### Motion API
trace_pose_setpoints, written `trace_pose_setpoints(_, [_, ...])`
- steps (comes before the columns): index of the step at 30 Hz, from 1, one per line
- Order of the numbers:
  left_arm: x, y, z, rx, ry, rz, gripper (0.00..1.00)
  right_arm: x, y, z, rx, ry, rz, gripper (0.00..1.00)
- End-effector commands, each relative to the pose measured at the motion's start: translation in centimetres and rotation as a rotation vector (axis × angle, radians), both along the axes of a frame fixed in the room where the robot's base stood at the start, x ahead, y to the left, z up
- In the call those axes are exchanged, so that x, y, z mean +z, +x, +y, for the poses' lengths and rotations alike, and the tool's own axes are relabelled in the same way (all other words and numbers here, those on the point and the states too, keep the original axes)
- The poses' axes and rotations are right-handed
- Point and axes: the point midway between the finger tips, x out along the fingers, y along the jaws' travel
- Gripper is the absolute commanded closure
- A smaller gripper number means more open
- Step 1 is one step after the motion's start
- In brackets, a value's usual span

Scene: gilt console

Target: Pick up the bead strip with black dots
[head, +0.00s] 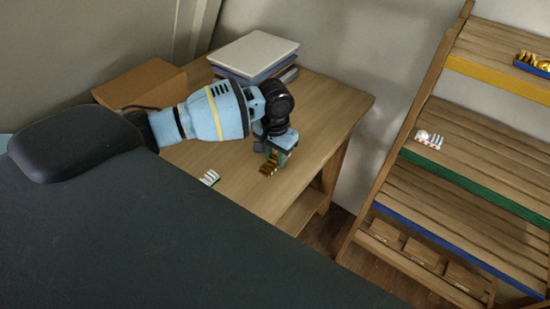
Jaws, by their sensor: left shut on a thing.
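My left gripper (272,158) points down over the right part of the wooden table. It is shut on a small gold-brown strip (267,169) at its fingertips. Black dots on this strip are too small to make out, and I cannot tell if it touches the table. A small white strip (209,177) with green at its edge lies on the table to the left, apart from the gripper and partly near the dark surface in front. My right gripper is not in view.
White and blue box-like things (254,52) are stacked at the table's (335,98) back, beside a brown box (140,84). A slatted shelf (480,130) on the right bears a white beaded piece (429,139) and a blue tray (530,68) with gold pieces.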

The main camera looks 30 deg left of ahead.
Motion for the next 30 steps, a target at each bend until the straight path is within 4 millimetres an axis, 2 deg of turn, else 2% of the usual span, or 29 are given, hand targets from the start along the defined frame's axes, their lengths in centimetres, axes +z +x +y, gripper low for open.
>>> trace_pose_setpoints(5, [2.4,-0.1,-0.5,-0.004,-0.001,-0.002,0.94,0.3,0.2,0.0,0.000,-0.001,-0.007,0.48])
trace_pose_setpoints(18, [3.3,-3.8,-10.7,-0.005,-0.003,-0.002,0.94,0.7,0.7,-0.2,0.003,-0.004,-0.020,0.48])
trace_pose_setpoints(24, [3.5,-4.8,-13.7,-0.002,-0.002,0.000,0.94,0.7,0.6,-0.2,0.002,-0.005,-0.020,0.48])
trace_pose_setpoints(30, [3.6,-5.3,-15.0,-0.001,-0.001,0.000,0.94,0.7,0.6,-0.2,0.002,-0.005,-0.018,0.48])
